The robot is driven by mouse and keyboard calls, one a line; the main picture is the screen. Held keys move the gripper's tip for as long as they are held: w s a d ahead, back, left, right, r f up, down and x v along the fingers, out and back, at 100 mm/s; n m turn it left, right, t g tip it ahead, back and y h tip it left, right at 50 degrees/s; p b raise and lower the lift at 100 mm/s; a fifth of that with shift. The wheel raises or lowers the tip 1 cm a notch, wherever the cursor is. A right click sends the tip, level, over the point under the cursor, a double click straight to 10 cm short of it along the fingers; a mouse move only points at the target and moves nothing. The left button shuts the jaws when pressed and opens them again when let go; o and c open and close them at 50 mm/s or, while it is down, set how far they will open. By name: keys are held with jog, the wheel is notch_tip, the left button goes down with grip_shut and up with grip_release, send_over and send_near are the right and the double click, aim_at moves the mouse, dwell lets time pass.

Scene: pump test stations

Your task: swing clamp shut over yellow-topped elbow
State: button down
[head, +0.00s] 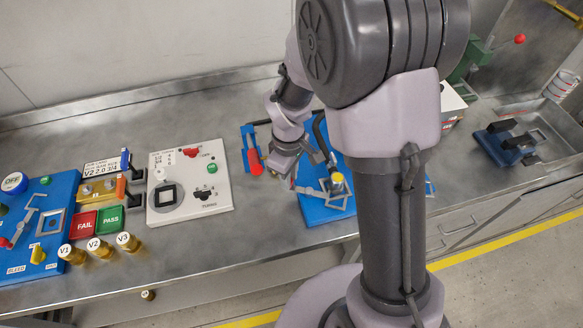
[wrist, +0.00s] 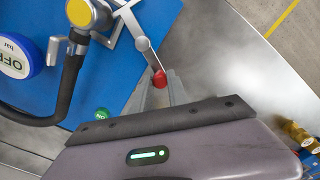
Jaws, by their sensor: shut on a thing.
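The yellow-topped elbow (head: 337,178) stands on a blue station board (head: 313,214); its round yellow cap (wrist: 80,12) is at the top left of the wrist view, with a black hose (wrist: 68,90) running from it. The grey clamp (wrist: 128,18) has its arm beside the elbow and ends in a red ball knob (wrist: 160,79). My gripper (wrist: 155,88) is shut on that knob. In the head view my gripper (head: 291,172) is over the board's left edge, left of the elbow, and hides the knob. Whether the clamp crosses over the elbow is unclear.
A blue OFF gauge (wrist: 16,56) and a green button (wrist: 101,114) are near my gripper. A red-handled tool (head: 254,161) is left of the board. A white panel (head: 188,185) and brass fittings V1 to V3 (head: 98,246) stand farther left. Bare bench lies in front.

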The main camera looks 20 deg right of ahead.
jog(key=n, duration=0.1)
jog(key=s+n+p, duration=0.1)
jog(key=n, duration=0.1)
jog(key=shift+s+a+r, duration=0.1)
jog(key=shift+s+a, duration=0.15)
jog(key=shift+a, duration=0.05)
jog(key=shift+s+a+n+p, duration=0.1)
jog(key=shift+s+n+p, duration=0.2)
jog(key=shift+n, duration=0.45)
jog(key=shift+s+n+p, duration=0.2)
jog(key=shift+s+n, duration=0.1)
jog(key=shift+n, duration=0.45)
jog(key=c, duration=1.3)
grip_release()
jog(key=shift+s, duration=0.1)
notch_tip(320, 180, up, 17)
jog(key=p, duration=0.6)
jog(key=shift+r, duration=0.1)
